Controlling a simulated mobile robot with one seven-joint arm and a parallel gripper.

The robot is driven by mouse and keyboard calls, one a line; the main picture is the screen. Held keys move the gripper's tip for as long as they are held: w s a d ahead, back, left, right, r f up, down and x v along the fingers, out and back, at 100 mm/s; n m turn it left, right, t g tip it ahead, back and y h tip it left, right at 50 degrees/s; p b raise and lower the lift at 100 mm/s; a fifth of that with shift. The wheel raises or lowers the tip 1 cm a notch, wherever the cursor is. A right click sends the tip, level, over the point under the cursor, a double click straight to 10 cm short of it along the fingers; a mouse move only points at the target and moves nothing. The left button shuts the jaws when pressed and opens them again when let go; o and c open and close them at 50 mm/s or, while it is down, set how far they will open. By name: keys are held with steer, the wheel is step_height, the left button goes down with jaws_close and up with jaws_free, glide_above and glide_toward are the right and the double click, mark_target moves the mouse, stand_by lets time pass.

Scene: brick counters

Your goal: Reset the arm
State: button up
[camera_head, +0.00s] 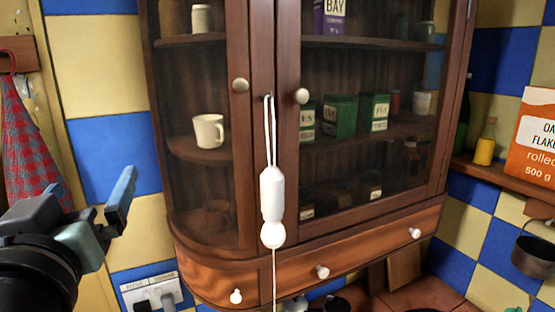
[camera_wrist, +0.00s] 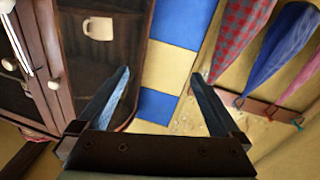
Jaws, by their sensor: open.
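My gripper (camera_head: 118,200) is at the lower left of the head view, in front of the blue and yellow tiled wall. One bluish finger shows clearly there, pointing up and right. In the wrist view my gripper (camera_wrist: 160,90) has its two fingers wide apart with nothing between them. Beyond the fingers are the tiled wall (camera_wrist: 172,65), the side of the wooden cabinet (camera_wrist: 75,60) and hanging cloths. My gripper touches nothing that I can see.
The glass-fronted cabinet (camera_head: 262,60) holds a white mug (camera_head: 208,130) and green boxes (camera_head: 340,116). A white pull cord (camera_head: 272,195) hangs before it. A red checked cloth (camera_head: 30,150) hangs at left. An oat flakes box (camera_head: 533,140) stands at right.

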steer(key=s+d+r+m+t+h+b, duration=0.2)
steer(key=s+d+r+t+b, duration=0.1)
steer(key=d, duration=0.7)
steer(key=s+d+r+m+t+h+b, duration=0.2)
steer(key=s+d+r+t+h+b, duration=0.1)
steer(key=d, duration=0.6)
steer(key=s+t+b, duration=0.1)
steer(key=t+b, duration=0.1)
steer(key=t, duration=0.1)
steer(key=shift+s+d+r+m+t+b, duration=0.15)
steer(key=shift+s+d+m+t+b, duration=0.15)
steer(key=shift+d+m, duration=0.1)
steer(key=shift+w+a, duration=0.1)
stand_by(1.0)
